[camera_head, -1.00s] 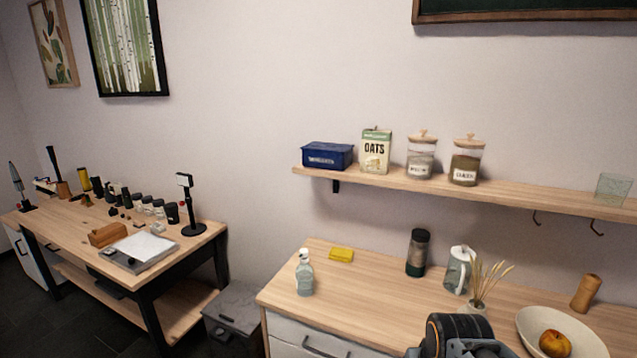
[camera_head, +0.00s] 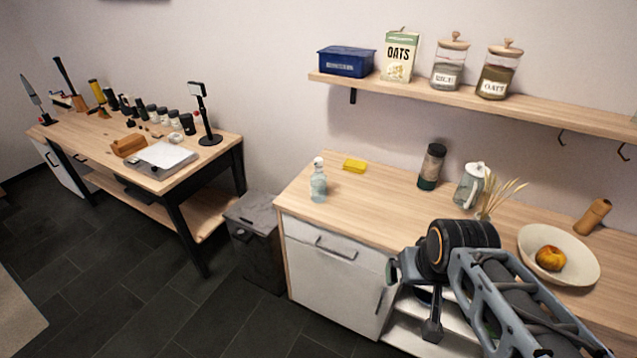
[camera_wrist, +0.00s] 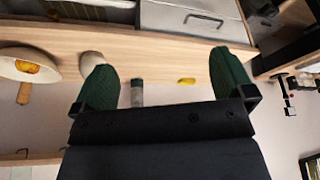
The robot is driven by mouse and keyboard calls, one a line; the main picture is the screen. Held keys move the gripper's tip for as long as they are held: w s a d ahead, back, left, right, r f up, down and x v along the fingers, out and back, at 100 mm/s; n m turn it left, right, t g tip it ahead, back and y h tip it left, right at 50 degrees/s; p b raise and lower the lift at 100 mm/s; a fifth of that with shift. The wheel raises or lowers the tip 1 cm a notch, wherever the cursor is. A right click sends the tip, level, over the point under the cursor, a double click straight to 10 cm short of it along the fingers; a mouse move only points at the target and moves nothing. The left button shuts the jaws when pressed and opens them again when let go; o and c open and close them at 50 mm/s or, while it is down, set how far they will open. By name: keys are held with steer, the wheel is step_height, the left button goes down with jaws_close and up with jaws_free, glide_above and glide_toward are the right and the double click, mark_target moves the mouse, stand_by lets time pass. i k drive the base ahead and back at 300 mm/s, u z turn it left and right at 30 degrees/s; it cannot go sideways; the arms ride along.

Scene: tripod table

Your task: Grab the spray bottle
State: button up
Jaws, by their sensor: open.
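The spray bottle (camera_head: 318,181), clear and pale blue with a white top, stands upright at the left end of the wooden counter (camera_head: 385,208) in the head view. I cannot make it out in the wrist view, where the right finger may hide it. My gripper (camera_wrist: 162,60) shows two green fingers, wide apart with nothing between them. The wrist view looks upside down. In the head view my arm is at the lower right, apart from the bottle and to its right.
A yellow sponge (camera_head: 354,166) lies just right of the bottle. A dark jar (camera_head: 432,167), a glass pitcher (camera_head: 470,186) and a bowl (camera_head: 530,256) with fruit stand further right. A shelf (camera_head: 440,97) hangs above. A grey bin (camera_head: 256,235) stands left of the counter.

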mark_target(317, 180)
steer(key=z, duration=0.25)
steer(key=k, duration=0.35)
steer(key=u, duration=0.75)
steer(key=i, duration=0.95)
steer(key=u, duration=1.25)
